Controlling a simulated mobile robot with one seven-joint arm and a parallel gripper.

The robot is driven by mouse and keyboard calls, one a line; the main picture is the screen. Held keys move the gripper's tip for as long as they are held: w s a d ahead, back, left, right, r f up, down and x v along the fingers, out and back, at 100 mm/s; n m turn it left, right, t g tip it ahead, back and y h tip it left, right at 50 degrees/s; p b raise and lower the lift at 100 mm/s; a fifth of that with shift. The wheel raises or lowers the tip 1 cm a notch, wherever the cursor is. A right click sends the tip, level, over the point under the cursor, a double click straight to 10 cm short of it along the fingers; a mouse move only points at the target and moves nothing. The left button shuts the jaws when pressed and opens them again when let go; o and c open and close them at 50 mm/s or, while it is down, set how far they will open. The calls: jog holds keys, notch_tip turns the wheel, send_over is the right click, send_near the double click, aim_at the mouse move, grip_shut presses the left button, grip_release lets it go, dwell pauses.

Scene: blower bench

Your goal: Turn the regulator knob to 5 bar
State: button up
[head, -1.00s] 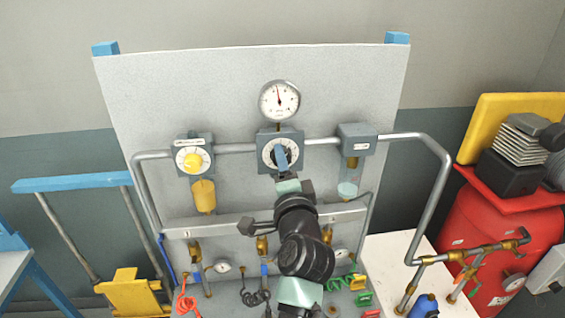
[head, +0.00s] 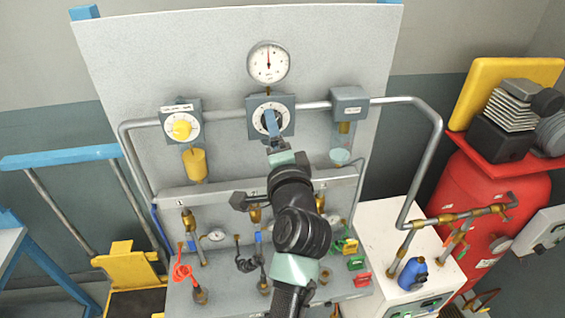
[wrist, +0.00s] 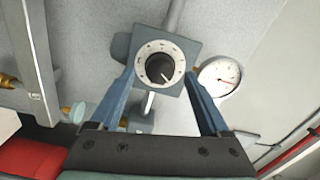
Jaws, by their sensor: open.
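The regulator (head: 287,104) is a grey box on the upright panel, with a white dial ring around a dark knob. In the wrist view its knob (wrist: 159,68) shows a pale pointer mark aimed to the lower right. My gripper (wrist: 161,74) is open, with one blue finger on each side of the knob; I cannot tell whether they touch it. In the head view my gripper (head: 271,123) covers part of the dial. The round white gauge (head: 268,63) above the regulator has its red needle about straight up. Its scale figures are too small to read.
A unit with a yellow knob (head: 182,129) is left of the regulator, and a grey filter unit (head: 350,103) is right. A pipe joins them. A sloping lower panel has valves, small gauges and hoses. A red tank (head: 493,205) stands at the right.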

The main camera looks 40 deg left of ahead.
jog(key=b+v, duration=0.3)
jog(key=v, duration=0.7)
jog(key=shift+s+d, duration=0.25)
jog(key=shift+d, duration=0.05)
jog(key=w+d+r+n+t+h+b, duration=0.25)
jog(key=d+r+n+t+h, duration=0.2)
jog(key=d+r+t, duration=0.8)
jog(key=s+d+r+t+h, duration=0.1)
jog(key=s+d+r+h, duration=0.3)
jog(key=d+r, duration=0.2)
jog(key=s+d+r+n+t+h+b, duration=0.1)
jog(key=d+r+h, duration=0.4)
jog(key=r, duration=0.5)
jog(key=s+d+t, duration=0.1)
jog(key=s+d, duration=0.1)
jog(key=shift+s+d+r, duration=0.2)
jog(key=shift+s+r, duration=0.1)
jog(key=shift+s, duration=0.1)
